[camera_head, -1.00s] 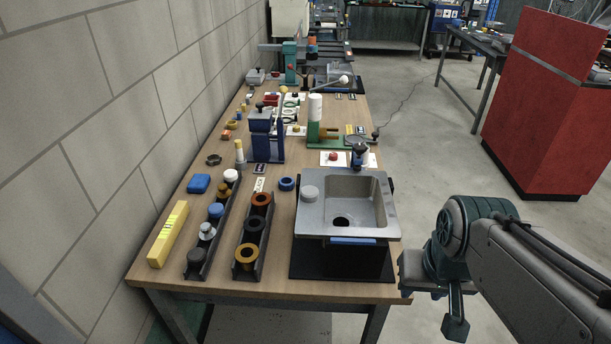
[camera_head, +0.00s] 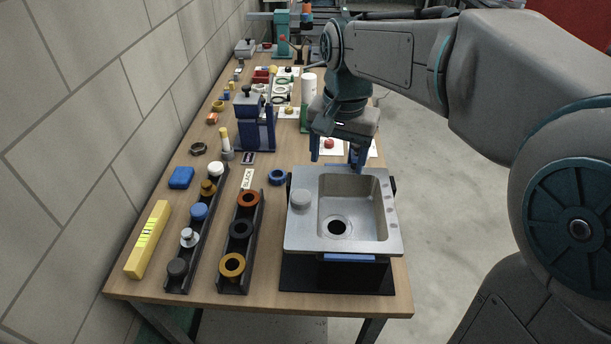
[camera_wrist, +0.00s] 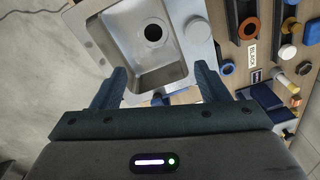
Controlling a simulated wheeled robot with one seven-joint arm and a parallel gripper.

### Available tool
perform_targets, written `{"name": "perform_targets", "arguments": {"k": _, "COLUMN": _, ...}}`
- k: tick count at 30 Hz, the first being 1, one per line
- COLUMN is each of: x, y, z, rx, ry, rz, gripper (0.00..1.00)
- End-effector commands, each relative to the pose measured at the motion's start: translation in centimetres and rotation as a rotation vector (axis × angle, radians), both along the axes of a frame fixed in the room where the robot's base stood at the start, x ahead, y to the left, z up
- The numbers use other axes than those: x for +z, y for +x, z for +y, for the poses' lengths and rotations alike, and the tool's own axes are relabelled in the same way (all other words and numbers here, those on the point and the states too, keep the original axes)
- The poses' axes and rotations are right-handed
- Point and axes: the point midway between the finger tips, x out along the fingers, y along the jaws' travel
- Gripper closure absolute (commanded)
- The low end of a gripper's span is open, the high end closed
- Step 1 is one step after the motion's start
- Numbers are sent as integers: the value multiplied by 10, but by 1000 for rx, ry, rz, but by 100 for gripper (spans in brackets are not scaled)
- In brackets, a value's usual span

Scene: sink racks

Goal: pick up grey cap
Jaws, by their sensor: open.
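A light grey round cap (camera_head: 300,199) sits on the left ledge of the steel sink (camera_head: 378,240). In the wrist view the cap (camera_wrist: 198,28) shows at the sink's rim, ahead of and to the right of the fingers.
The left rack holds several knobs; the right rack (camera_head: 233,285) holds rings. A yellow bar (camera_head: 147,240) and blue block (camera_head: 181,178) lie by the wall. A blue ring (camera_head: 277,177) is close to the sink's left back corner. A blue stand (camera_head: 256,128) rises behind.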

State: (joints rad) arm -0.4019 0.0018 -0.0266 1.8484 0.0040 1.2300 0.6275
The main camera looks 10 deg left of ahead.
Motion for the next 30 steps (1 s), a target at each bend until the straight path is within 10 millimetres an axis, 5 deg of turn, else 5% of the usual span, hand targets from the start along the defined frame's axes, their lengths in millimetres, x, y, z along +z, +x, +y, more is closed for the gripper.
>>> {"name": "perform_targets", "arguments": {"k": 3, "x": 6, "y": 16, "z": 38, "rx": -35, "ry": -11, "rz": 32, "gripper": 32}}
{"name": "perform_targets", "arguments": {"k": 9, "x": 8, "y": 25, "z": 67, "rx": -77, "ry": -24, "rz": 57, "gripper": 32}}
{"name": "perform_targets", "arguments": {"k": 21, "x": -59, "y": 25, "z": 70, "rx": -83, "ry": -26, "rz": 61, "gripper": 32}}
{"name": "perform_targets", "arguments": {"k": 30, "x": -84, "y": 24, "z": 70, "rx": -82, "ry": -25, "rz": 59, "gripper": 32}}
